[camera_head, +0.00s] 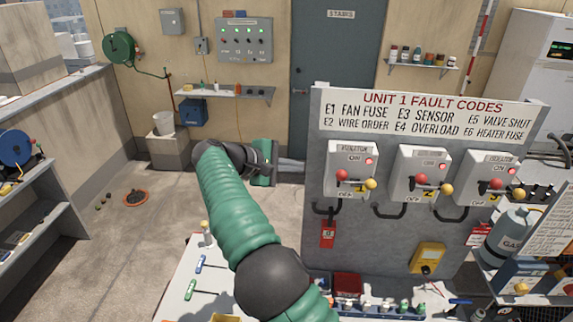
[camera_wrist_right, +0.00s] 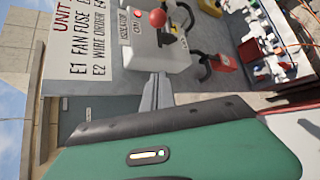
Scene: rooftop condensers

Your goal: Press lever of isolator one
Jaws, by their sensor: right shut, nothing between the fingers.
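Isolator one (camera_head: 350,160) is the leftmost of three pale boxes on the grey panel. It has a red light, a red ball knob (camera_head: 342,175) and a yellow ball (camera_head: 370,184) at its lower front. In the right wrist view the isolator (camera_wrist_right: 150,52) is turned sideways, with its red knob (camera_wrist_right: 158,18) at the top. My right gripper (camera_head: 302,165) is shut and empty, left of isolator one, pointing right towards the panel's left edge. Its thin fingers (camera_wrist_right: 157,90) appear below the box in the wrist view; contact cannot be told. My left gripper is out of view.
Two similar isolators (camera_head: 420,170) (camera_head: 492,175) stand to the right. A fault-code sign (camera_head: 425,112) tops the panel. A red tag (camera_head: 328,233) hangs below isolator one. A white bench (camera_head: 190,260) with tools lies below my arm. Open floor is at the left.

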